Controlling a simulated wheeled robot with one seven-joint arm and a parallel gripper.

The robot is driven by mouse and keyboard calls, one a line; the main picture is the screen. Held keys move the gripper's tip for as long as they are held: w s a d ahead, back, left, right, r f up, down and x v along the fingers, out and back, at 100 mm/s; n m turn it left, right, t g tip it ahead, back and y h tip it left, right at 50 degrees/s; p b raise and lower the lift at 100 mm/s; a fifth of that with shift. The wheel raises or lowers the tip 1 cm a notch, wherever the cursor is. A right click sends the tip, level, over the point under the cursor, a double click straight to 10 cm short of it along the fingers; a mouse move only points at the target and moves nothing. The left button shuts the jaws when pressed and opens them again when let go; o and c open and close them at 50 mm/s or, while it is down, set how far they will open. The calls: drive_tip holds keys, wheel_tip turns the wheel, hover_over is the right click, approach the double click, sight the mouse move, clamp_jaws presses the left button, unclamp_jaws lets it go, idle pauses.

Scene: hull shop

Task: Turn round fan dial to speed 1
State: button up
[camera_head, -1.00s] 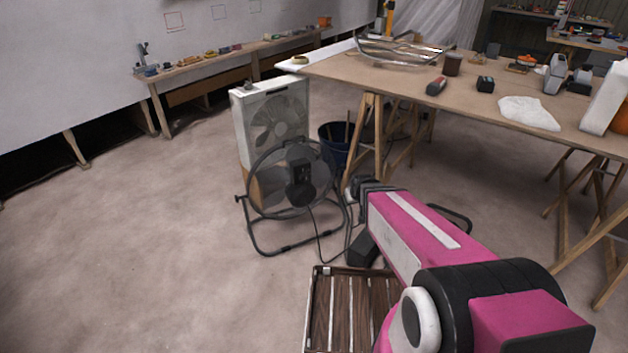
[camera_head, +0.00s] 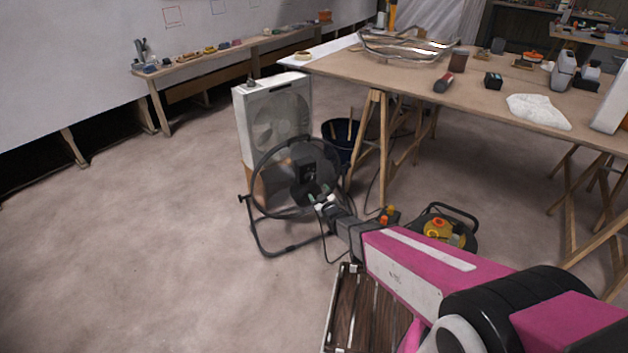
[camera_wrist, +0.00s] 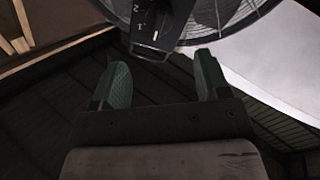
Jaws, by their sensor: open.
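The round fan (camera_head: 268,198) is a dark drum fan on a tubular floor stand, with a black control box (camera_head: 304,170) at its back. In the wrist view the fan's control box (camera_wrist: 138,46) is at the top, with a dark dial (camera_wrist: 163,24) and pale marks "2" and "1" on its left. A small white mark shows low on the dial; its exact setting is hard to read. My gripper (camera_head: 320,194) is in front of the box, partly covering its lower part. In the wrist view my gripper (camera_wrist: 162,80) has its green fingers apart and empty, below the dial.
A white box fan (camera_head: 272,115) stands right behind the round fan. A dark bucket (camera_head: 342,135) and the trestle workbench (camera_head: 400,82) are to the right. A slatted wooden crate (camera_head: 345,310) and a yellow-black machine (camera_head: 445,230) lie near my arm. Open floor is at left.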

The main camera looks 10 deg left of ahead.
sight(312, 180)
drive_tip(key=x, duration=1)
drive_tip(key=shift+w+a, duration=0.15)
drive_tip(key=shift+w, duration=0.05)
drive_tip(key=c, duration=0.9)
